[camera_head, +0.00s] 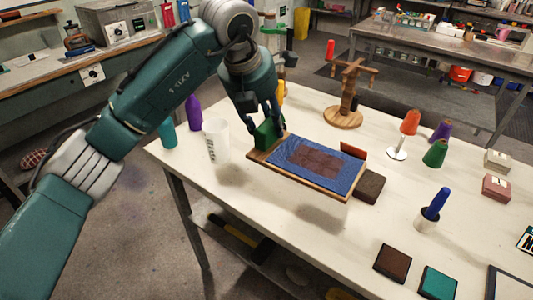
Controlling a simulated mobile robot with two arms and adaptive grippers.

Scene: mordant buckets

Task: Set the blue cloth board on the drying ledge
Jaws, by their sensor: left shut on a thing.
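The blue cloth board (291,155) is a wooden board with a blue cloth that has brownish squares in its middle. A green block (266,134) stands at its left end and a red-brown strip (353,150) at its right end. My left gripper (268,122) comes down from above and is shut at the board's left end, by the green block. Its fingertips are partly hidden. The board looks raised, with shadows on the table below it. I cannot clearly pick out the drying ledge. My right gripper is not in view.
The white table (270,225) has free room in front of the board. A dark block (370,186) is by its right corner. A white cup (215,140) and purple bottle (193,112) stand left, a wooden stand (343,117) behind, and cones (435,153) and pads (391,262) right.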

